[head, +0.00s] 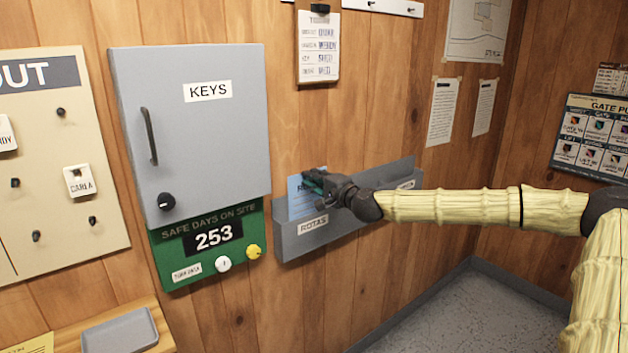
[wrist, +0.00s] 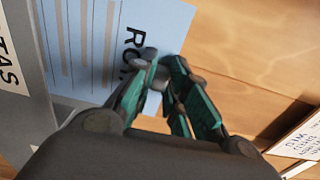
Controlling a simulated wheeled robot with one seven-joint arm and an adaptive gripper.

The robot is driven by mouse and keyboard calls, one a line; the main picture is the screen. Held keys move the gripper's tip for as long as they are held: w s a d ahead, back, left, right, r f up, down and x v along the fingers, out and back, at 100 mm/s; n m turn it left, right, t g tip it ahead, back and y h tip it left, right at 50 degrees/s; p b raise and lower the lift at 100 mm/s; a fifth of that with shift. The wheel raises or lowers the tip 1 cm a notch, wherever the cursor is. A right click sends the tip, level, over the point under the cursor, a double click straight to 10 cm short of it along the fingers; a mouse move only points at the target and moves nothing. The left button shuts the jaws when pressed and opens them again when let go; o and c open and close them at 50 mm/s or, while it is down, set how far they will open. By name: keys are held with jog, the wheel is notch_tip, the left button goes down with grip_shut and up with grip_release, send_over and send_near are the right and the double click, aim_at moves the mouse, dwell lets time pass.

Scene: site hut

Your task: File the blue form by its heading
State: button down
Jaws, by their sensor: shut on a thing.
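The blue form (head: 297,203) stands upright at the left part of a grey wall rack, above the label ROTAS (head: 313,225). Its lower edge is hidden behind the rack's front wall (head: 345,237). In the wrist view the blue form (wrist: 85,45) shows printed lines and a heading starting "RO"; the rest of the heading is covered by my fingers. My gripper (head: 313,183) is shut on the form's upper edge near the heading. In the wrist view its teal-lined fingers (wrist: 166,68) meet at the form's edge.
A second label (head: 406,185) sits at the rack's right end, partly behind my arm. A grey key cabinet (head: 195,130) and green safety board (head: 210,243) are close on the left. A clipboard (head: 319,45) hangs above. A grey tray (head: 119,331) lies on the lower-left shelf.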

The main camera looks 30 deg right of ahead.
jog(key=shift+f+b, duration=1.05)
jog(key=shift+f, duration=0.1)
jog(key=c, duration=1.3)
grip_release()
jog(key=shift+s, duration=0.1)
jog(key=shift+s+d+r, duration=0.1)
jog(key=shift+s+d, duration=0.05)
jog(key=shift+s, duration=1.8)
jog(key=shift+s+d+f, duration=0.1)
jog(key=shift+s+d, duration=0.1)
jog(key=shift+s, duration=1.75)
jog(key=shift+s+d+r, duration=0.1)
jog(key=shift+s+d, duration=0.05)
jog(key=shift+s, duration=1.8)
